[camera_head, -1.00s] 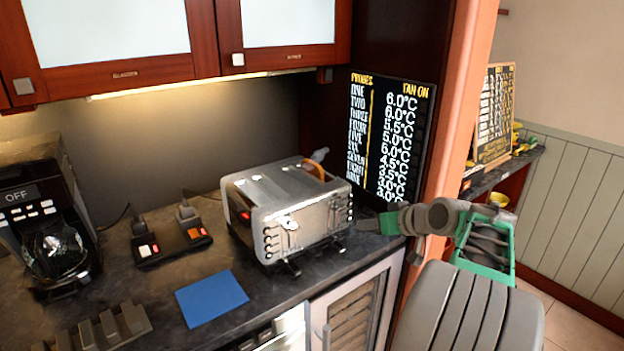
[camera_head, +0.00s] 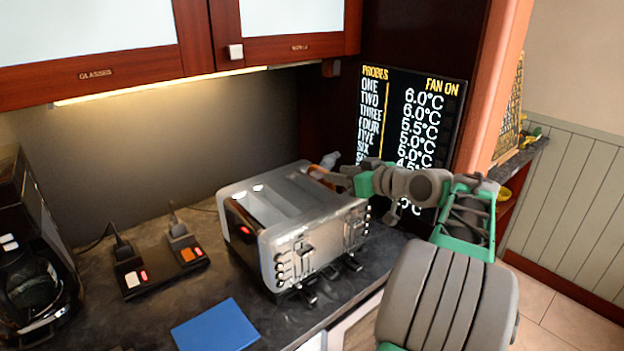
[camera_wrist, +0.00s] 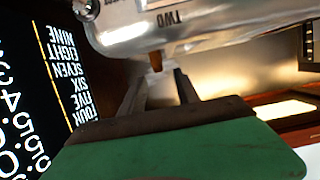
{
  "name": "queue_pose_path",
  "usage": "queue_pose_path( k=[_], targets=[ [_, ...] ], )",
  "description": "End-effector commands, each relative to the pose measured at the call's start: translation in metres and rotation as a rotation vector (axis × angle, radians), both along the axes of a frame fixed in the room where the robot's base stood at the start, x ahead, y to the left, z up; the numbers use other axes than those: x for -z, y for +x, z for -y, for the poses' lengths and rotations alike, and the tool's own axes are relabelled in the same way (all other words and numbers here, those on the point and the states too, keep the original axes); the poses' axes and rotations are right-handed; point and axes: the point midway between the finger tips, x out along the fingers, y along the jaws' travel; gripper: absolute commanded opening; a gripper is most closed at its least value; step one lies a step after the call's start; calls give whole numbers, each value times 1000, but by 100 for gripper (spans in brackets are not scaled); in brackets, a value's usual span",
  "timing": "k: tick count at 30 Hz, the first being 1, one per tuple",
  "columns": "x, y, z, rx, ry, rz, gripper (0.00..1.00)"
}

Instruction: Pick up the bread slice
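The silver toaster (camera_head: 300,240) stands on the dark counter. The bread slice (camera_head: 317,171) shows as a small brown-orange edge at the toaster's far right top, mostly hidden by the toaster and my gripper. My gripper (camera_head: 336,177) reaches in from the right, with its tips close beside the slice. In the wrist view, the two fingers of my gripper (camera_wrist: 160,73) are apart, and the brown slice edge (camera_wrist: 156,60) shows just beyond and between the tips, against the toaster (camera_wrist: 190,25). I cannot tell whether a finger touches it.
A menu-like black board (camera_head: 415,120) rises close behind my arm. A blue square (camera_head: 215,328), a switch box (camera_head: 160,265) and a coffee maker (camera_head: 35,270) are at left. Cabinets (camera_head: 280,35) hang above.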

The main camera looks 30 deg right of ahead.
Motion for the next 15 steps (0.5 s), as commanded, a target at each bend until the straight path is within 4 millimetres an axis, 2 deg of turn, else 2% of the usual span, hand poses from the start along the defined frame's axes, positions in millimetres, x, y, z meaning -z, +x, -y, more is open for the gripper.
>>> queue_pose_path(
  k=[8,15],
  targets=[
    [7,32,-5,-3,2,-1,38],
    [18,71,-9,-3,2,-2,38]
  ],
)
